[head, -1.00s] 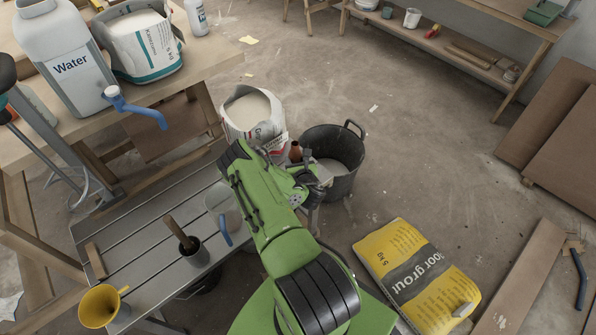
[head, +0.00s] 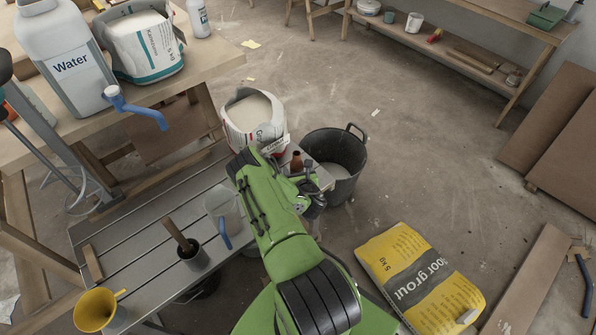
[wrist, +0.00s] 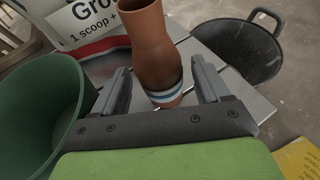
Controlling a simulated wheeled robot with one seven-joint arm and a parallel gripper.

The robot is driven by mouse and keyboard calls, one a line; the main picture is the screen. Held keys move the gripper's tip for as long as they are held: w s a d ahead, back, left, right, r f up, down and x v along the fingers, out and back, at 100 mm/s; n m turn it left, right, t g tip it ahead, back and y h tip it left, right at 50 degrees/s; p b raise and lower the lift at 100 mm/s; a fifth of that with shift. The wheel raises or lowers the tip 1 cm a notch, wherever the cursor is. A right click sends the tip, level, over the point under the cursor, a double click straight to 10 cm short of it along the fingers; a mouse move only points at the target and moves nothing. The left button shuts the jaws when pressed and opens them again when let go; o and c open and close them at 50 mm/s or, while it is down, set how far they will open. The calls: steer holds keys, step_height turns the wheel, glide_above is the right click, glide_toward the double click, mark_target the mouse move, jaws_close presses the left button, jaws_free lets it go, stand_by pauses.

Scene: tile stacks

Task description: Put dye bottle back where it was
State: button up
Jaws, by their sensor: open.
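The dye bottle (head: 297,161) is a small reddish-brown bottle near the far right end of the grey slatted bench (head: 150,240), beside the white grout bag. In the wrist view the bottle (wrist: 158,45) appears upright, its base with a blue and white band resting on the grey surface. My gripper (wrist: 160,68) is open, with one finger on each side of the bottle's lower part and gaps visible. In the head view my gripper (head: 312,188) is partly hidden by my green arm.
A green round container (wrist: 45,105) stands close left of my gripper. The open grout bag (head: 250,120) is behind, and a black bucket (head: 340,170) is at the right. A clear jug (head: 222,212) and a dark cup (head: 192,255) stand on the bench.

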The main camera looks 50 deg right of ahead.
steer(key=shift+r+p, duration=0.25)
steer(key=shift+p, duration=0.05)
steer(key=p+v, duration=0.2)
steer(key=v, duration=1)
steer(key=w+d+r+m+g, duration=0.2)
steer(key=w+r+m, duration=0.7)
steer(key=r, duration=0.3)
steer(key=w+a+r+m+y, duration=0.1)
steer(key=w+a+r+m, duration=0.1)
steer(key=a+r+m, duration=0.3)
steer(key=w+a+r+m+y, duration=0.1)
steer(key=w+a+r+m, duration=0.15)
steer(key=r, duration=0.55)
steer(key=s+a+r+m+y, duration=0.25)
steer(key=a+r, duration=0.25)
steer(key=a, duration=0.3)
steer(key=s+a+r+m+y, duration=0.1)
steer(key=s+a+r+m, duration=0.35)
steer(key=a, duration=0.25)
steer(key=s+a+r+m+g+y, duration=0.1)
steer(key=s+a+r+m, duration=0.1)
steer(key=s+a, duration=0.3)
steer(key=s+a+r+m+g+y, duration=0.1)
steer(key=s+a+m+y, duration=0.1)
steer(key=s+a, duration=0.4)
steer(key=s, duration=0.4)
steer(key=shift+r+g, duration=0.4)
